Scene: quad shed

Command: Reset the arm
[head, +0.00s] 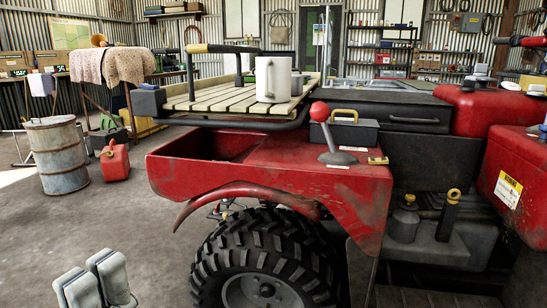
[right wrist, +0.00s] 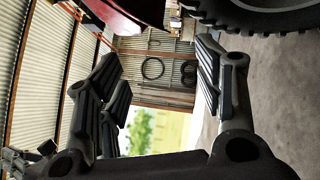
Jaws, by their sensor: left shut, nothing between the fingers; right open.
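My left gripper (head: 96,281) shows at the bottom left of the head view, low over the concrete floor. Its pale fingers are shut with nothing held, and it is apart from the red quad. My right gripper (right wrist: 158,75) shows in the right wrist view, with its dark ribbed fingers spread wide at the left and right. Nothing is between them. The right gripper does not show in the head view.
The red quad (head: 272,182) with its big tyre (head: 262,262) fills the middle. A rusty barrel (head: 57,156) and red fuel can (head: 115,160) stand left. The floor between them and the quad is clear.

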